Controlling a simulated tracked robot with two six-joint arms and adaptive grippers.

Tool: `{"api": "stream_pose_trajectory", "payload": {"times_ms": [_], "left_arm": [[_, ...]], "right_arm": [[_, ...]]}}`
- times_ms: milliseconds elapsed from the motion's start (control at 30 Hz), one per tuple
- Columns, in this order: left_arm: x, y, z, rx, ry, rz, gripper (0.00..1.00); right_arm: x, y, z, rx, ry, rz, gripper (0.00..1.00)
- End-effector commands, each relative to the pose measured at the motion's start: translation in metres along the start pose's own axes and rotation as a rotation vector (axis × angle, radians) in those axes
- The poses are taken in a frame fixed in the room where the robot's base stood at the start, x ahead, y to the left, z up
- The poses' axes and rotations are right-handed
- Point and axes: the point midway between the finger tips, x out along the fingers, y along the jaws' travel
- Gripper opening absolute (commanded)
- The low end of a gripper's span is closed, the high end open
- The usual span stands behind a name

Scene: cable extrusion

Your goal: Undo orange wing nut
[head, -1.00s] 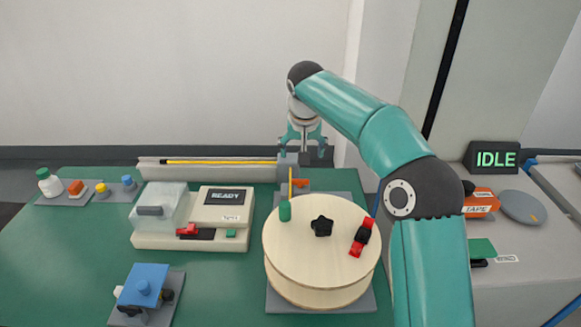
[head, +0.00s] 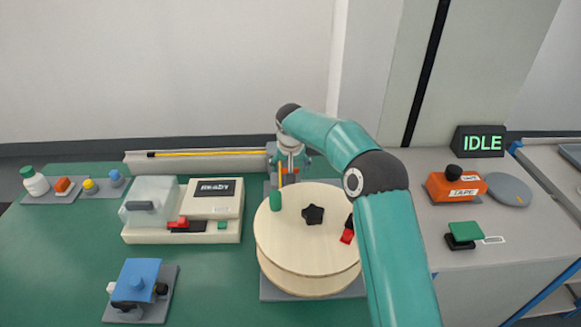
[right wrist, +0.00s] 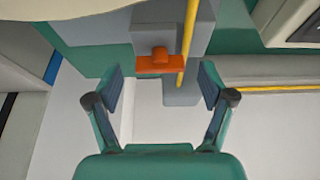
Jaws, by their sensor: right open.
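The orange wing nut (right wrist: 160,63) sits on a grey block (right wrist: 172,22) in the right wrist view, beside a yellow cable (right wrist: 187,38). My right gripper (right wrist: 161,82) is open, with its fingers spread to either side of the wing nut and the nut just beyond the tips; neither finger visibly touches it. In the head view my right gripper (head: 291,164) is over the block at the end of the grey trough, and the wing nut is largely hidden there. My left gripper is not in view.
A wooden reel (head: 307,242) with a black star knob (head: 313,215) stands just in front. A cream device (head: 187,228) reading READY is left of it. The grey trough (head: 200,163) runs along the back.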

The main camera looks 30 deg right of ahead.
Motion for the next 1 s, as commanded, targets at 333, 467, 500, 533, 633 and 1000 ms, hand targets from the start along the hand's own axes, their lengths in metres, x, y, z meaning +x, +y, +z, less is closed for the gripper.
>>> {"api": "stream_pose_trajectory", "payload": {"times_ms": [333,467,500,533,633,1000], "left_arm": [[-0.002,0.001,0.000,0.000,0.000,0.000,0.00],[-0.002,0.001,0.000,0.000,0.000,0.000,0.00],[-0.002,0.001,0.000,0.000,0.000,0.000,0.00],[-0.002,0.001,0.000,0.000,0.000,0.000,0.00],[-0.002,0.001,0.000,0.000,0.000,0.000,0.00],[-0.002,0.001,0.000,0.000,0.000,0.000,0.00]], "right_arm": [[0.017,0.000,0.000,0.000,0.001,-0.001,0.81],[0.017,0.000,0.000,0.000,0.001,-0.001,0.81],[0.017,0.000,0.000,0.000,0.001,-0.001,0.80],[0.017,0.000,0.000,0.000,0.001,-0.001,0.75],[0.016,0.000,0.000,-0.001,0.001,-0.001,0.58],[0.017,0.000,-0.001,-0.008,0.001,-0.001,0.21]]}}
